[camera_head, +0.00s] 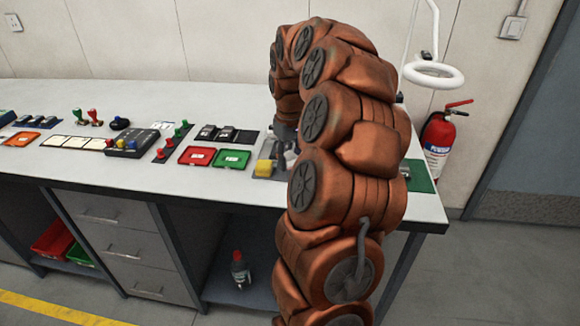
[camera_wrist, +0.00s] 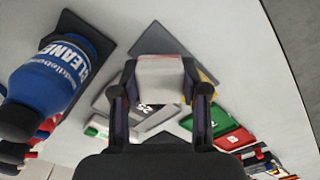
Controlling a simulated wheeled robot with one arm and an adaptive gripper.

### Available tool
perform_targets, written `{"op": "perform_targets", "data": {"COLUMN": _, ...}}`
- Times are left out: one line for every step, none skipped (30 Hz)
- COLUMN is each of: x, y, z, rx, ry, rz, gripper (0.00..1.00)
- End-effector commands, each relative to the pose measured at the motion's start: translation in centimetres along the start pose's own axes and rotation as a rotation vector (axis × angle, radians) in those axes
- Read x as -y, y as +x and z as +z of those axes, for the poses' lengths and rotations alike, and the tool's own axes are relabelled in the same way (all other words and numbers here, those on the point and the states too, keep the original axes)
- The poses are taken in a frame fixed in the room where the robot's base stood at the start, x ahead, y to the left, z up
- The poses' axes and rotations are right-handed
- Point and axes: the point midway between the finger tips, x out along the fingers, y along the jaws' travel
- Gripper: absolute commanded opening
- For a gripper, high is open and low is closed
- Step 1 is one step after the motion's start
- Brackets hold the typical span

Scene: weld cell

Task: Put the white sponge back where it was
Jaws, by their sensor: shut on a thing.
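In the wrist view my gripper (camera_wrist: 160,92) is shut on the white sponge (camera_wrist: 160,70), a pale block between the two fingertips. A dark grey mat (camera_wrist: 148,38) shows behind the sponge. A yellow thing (camera_wrist: 208,76) peeks out beside the right finger, partly hidden. I cannot tell whether the sponge touches the mat or hangs above it. In the head view my arm hides most of the gripper; a yellow block (camera_head: 263,168) shows just left of it on the bench.
A blue cleaner bottle (camera_wrist: 52,80) is close on the left in the wrist view. A red tray (camera_head: 197,156) and a green tray (camera_head: 231,159) lie left of my arm on the bench (camera_head: 120,185). A ring lamp (camera_head: 433,75) and a fire extinguisher (camera_head: 438,140) are at right.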

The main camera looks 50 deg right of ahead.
Motion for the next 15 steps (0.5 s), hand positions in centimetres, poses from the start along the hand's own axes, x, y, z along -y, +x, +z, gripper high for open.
{"op": "perform_targets", "data": {"x": 0.0, "y": 0.3, "z": 0.1, "rx": 0.002, "ry": 0.0, "rz": -0.001, "gripper": 0.0}}
{"op": "perform_targets", "data": {"x": 0.0, "y": 0.6, "z": 0.1, "rx": 0.002, "ry": 0.0, "rz": -0.001, "gripper": 0.0}}
{"op": "perform_targets", "data": {"x": 0.0, "y": 1.0, "z": 0.1, "rx": 0.003, "ry": 0.0, "rz": -0.002, "gripper": 0.0}}
{"op": "perform_targets", "data": {"x": 0.1, "y": 1.4, "z": 0.1, "rx": 0.005, "ry": 0.0, "rz": -0.003, "gripper": 0.0}}
{"op": "perform_targets", "data": {"x": 0.1, "y": 1.8, "z": 0.2, "rx": 0.006, "ry": 0.0, "rz": -0.003, "gripper": 0.0}}
{"op": "perform_targets", "data": {"x": 0.1, "y": 2.4, "z": 0.2, "rx": 0.006, "ry": 0.001, "rz": -0.003, "gripper": 0.0}}
{"op": "perform_targets", "data": {"x": 0.1, "y": 2.7, "z": 0.1, "rx": 0.005, "ry": 0.001, "rz": -0.003, "gripper": 0.0}}
{"op": "perform_targets", "data": {"x": 0.1, "y": 3.0, "z": 0.1, "rx": 0.004, "ry": 0.001, "rz": -0.003, "gripper": 0.0}}
{"op": "perform_targets", "data": {"x": 0.1, "y": 3.2, "z": 0.1, "rx": 0.004, "ry": 0.001, "rz": -0.002, "gripper": 0.0}}
{"op": "perform_targets", "data": {"x": 0.1, "y": 3.3, "z": 0.1, "rx": 0.003, "ry": 0.001, "rz": -0.002, "gripper": 0.0}}
{"op": "perform_targets", "data": {"x": 0.0, "y": 3.3, "z": 0.1, "rx": 0.003, "ry": 0.001, "rz": -0.001, "gripper": 0.0}}
{"op": "perform_targets", "data": {"x": 0.0, "y": 3.3, "z": 0.1, "rx": 0.002, "ry": 0.001, "rz": -0.001, "gripper": 0.0}}
{"op": "perform_targets", "data": {"x": 0.0, "y": 3.3, "z": 0.1, "rx": 0.001, "ry": 0.001, "rz": -0.001, "gripper": 0.0}}
{"op": "perform_targets", "data": {"x": 0.0, "y": 3.3, "z": 0.1, "rx": 0.001, "ry": 0.001, "rz": -0.001, "gripper": 0.0}}
{"op": "perform_targets", "data": {"x": 0.0, "y": 3.3, "z": 0.1, "rx": 0.001, "ry": 0.001, "rz": -0.001, "gripper": 0.0}}
